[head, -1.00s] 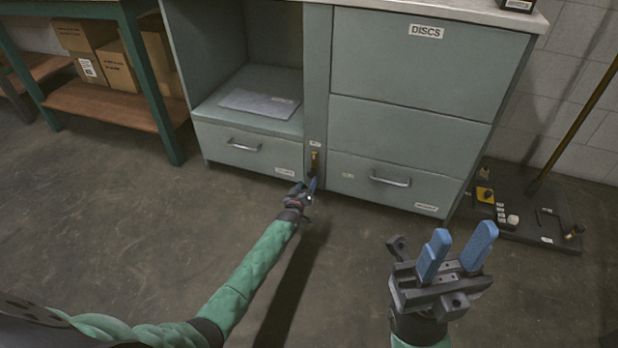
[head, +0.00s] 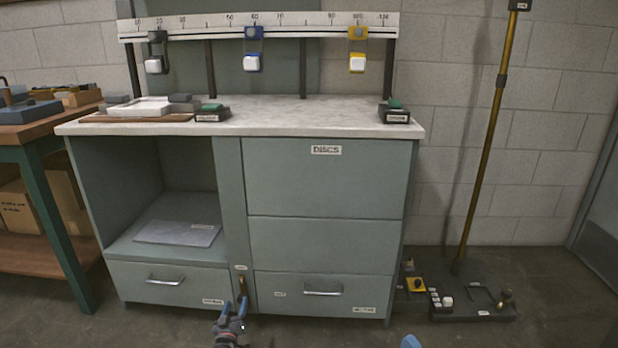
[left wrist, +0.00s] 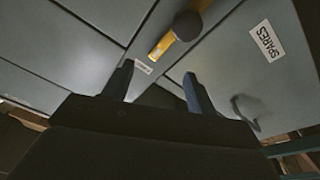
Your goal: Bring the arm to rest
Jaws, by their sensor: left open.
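My left gripper (head: 234,304) is low in front of the grey-green cabinet (head: 231,200), just below a small brass lever (head: 242,284) on its middle post. In the left wrist view its two fingers (left wrist: 157,88) stand apart with nothing seen between them. The lever shows there as a yellow bar (left wrist: 175,45) with a dark round knob, just beyond the fingertips; I cannot tell whether they touch. Of my right gripper only a blue fingertip (head: 410,341) shows at the bottom edge of the head view; the rest is out of frame.
Drawers with handles flank the post; the left one is labelled SPARES (left wrist: 267,40). The worktop (head: 290,110) carries trays and small black blocks under a numbered rail (head: 280,22). A brass pole (head: 485,130) rises from a dark base at right. A wooden-topped bench (head: 60,130) stands left.

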